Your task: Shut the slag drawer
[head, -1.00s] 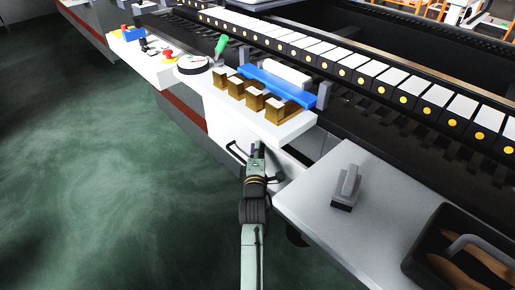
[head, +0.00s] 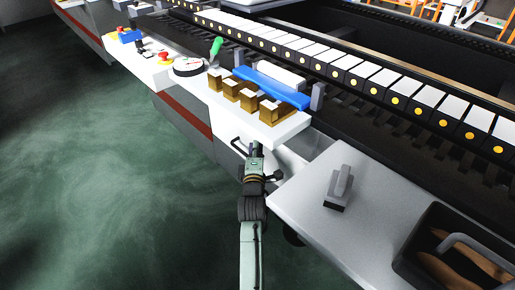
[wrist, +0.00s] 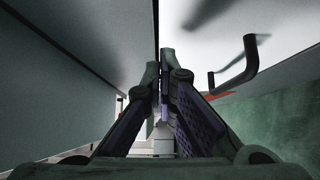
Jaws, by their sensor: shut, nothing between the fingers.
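The slag drawer appears to be the pale front (head: 229,128) below the shelf in the head view, with a dark bar handle (head: 238,147). My gripper (head: 256,152) is just right of that handle, below the shelf edge. In the wrist view, my gripper (wrist: 158,75) has its fingers together and empty. A dark handle (wrist: 238,66) stands out from a pale panel (wrist: 225,25) on the right, apart from the fingers. Another pale panel (wrist: 75,60) is close on the left. I cannot tell how far the drawer stands out, as my arm hides part of it.
The white shelf (head: 285,133) above carries several brass blocks, a blue bar (head: 270,88), a gauge (head: 188,66) and a green-handled lever (head: 216,46). A grey table (head: 300,200) with a dark bin (head: 405,265) stands right of my arm. Green floor (head: 100,180) is clear on the left.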

